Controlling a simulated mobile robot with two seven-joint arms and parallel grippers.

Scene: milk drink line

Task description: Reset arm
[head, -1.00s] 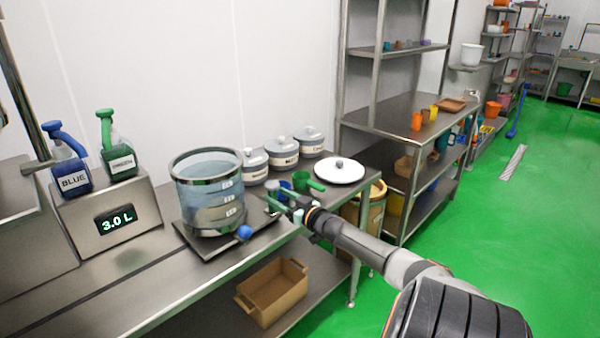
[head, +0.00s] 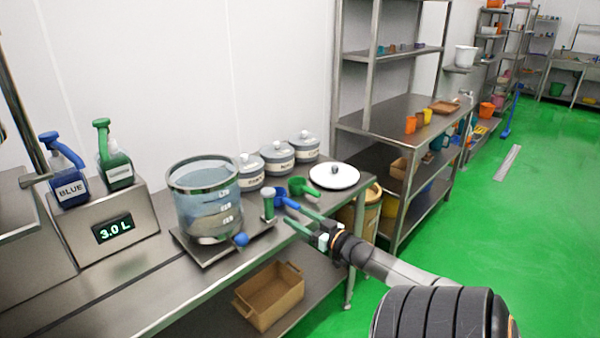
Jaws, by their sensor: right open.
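My right gripper (head: 299,217) is in the head view, over the front edge of the steel table (head: 150,272). Its fingers are apart with nothing between them, pointing left toward a small green-topped cylinder (head: 268,204). The cylinder stands upright beside the large clear container (head: 206,200), apart from the fingertips. A blue scoop (head: 281,201) and a green scoop (head: 300,187) lie just behind the fingers. My left gripper is not in view.
Several lidded grey jars (head: 277,158) and a white round lid (head: 334,176) are behind the gripper. The display unit (head: 112,230) reads 3.0 L and carries blue and green bottles. Green floor (head: 480,235) is free at right.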

